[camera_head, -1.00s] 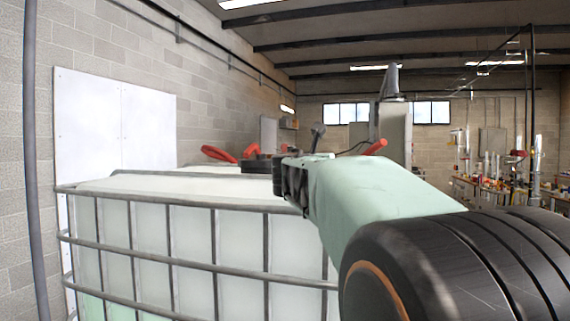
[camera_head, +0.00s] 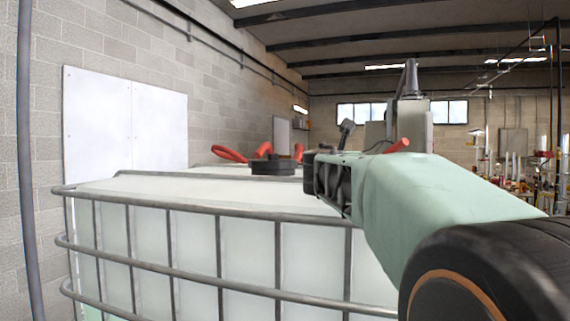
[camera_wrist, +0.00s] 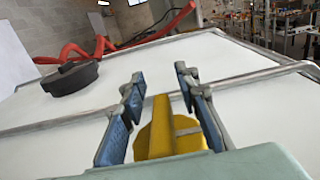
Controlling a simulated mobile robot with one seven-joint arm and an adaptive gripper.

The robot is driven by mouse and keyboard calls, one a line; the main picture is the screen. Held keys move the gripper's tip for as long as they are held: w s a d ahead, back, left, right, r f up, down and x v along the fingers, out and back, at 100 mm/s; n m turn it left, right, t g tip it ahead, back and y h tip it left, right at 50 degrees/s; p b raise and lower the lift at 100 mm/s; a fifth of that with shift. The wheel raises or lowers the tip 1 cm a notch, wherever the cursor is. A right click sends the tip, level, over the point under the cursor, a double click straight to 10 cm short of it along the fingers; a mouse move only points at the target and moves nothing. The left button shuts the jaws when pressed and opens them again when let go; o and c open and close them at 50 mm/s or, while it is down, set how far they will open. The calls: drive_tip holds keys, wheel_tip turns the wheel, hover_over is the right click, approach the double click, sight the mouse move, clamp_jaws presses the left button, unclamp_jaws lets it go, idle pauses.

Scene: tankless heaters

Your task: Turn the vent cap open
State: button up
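A yellow round piece with a raised bar (camera_wrist: 160,130), which looks like the vent cap, lies between my fingers in the wrist view. My green gripper body covers its lower part, and it does not show in the head view. My gripper (camera_wrist: 157,74) has its two blue-padded fingers apart, one on each side of the raised bar. I see gaps between pads and bar near the tips; contact lower down is unclear. In the head view my arm's end reaches over the right part of the white tank top.
A white caged tank (camera_head: 160,232) fills the front left. On its top is a black round lid (camera_head: 272,166), also in the wrist view (camera_wrist: 70,79). A red hose-like piece (camera_wrist: 125,42) runs behind the lid. Metal rails edge the tank top.

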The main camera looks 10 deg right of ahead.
clamp_jaws()
